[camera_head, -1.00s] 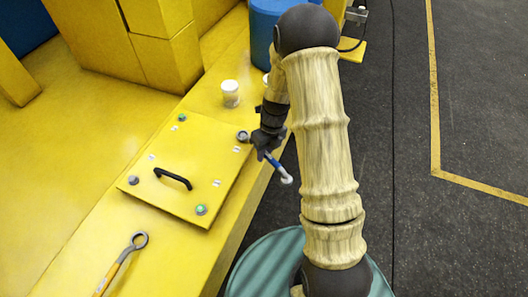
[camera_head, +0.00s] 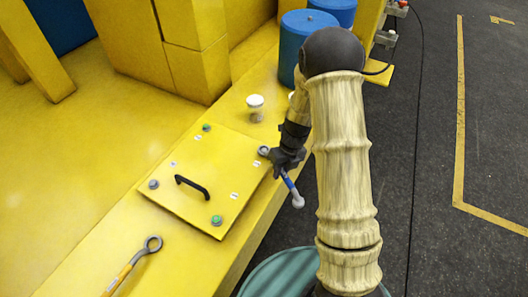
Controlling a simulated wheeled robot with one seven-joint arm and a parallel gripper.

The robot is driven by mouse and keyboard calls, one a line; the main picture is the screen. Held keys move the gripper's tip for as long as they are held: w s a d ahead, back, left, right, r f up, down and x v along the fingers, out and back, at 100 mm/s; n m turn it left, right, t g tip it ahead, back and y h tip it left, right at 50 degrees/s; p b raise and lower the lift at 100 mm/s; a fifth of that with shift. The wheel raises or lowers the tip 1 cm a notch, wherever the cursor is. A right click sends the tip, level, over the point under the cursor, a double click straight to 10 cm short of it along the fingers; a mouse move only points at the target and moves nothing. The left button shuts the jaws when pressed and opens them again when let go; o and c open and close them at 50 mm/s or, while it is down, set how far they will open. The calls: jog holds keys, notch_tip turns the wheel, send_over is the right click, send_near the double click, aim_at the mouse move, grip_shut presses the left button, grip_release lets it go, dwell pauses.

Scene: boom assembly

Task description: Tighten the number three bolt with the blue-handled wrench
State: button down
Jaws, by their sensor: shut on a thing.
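My gripper (camera_head: 284,160) is shut on the blue-handled wrench (camera_head: 290,184) beside the right corner of a yellow cover plate (camera_head: 205,178). The wrench's free end points down and right, past the ledge edge. Its other end is at the grey right-corner bolt (camera_head: 264,151); the gripper partly hides it, and I cannot tell how fully it seats. The other corners have a green-topped bolt (camera_head: 207,127) at the back, a grey bolt (camera_head: 153,184) at left and a green-topped bolt (camera_head: 217,220) in front. The small white labels are too small to read.
A black handle (camera_head: 192,186) stands up from the plate. An orange-handled wrench (camera_head: 132,265) lies on the ledge at front left. A white-lidded jar (camera_head: 255,106) and a blue drum (camera_head: 298,45) stand behind. Dark floor lies open to the right.

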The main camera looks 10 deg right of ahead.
jog(key=shift+a+m, duration=0.15)
jog(key=shift+m, duration=0.15)
jog(key=shift+a+r, duration=0.1)
jog(key=shift+s+a+p, duration=0.1)
jog(key=shift+a+p, duration=0.2)
jog(key=shift+a, duration=0.1)
jog(key=shift+d+m, duration=0.15)
jog(key=shift+m, duration=0.15)
jog(key=shift+d, duration=0.1)
jog(key=shift+s, duration=0.1)
jog(key=shift+a+m, duration=0.3)
jog(key=shift+a, duration=0.2)
jog(key=shift+s+p, duration=0.1)
jog(key=shift+p, duration=0.2)
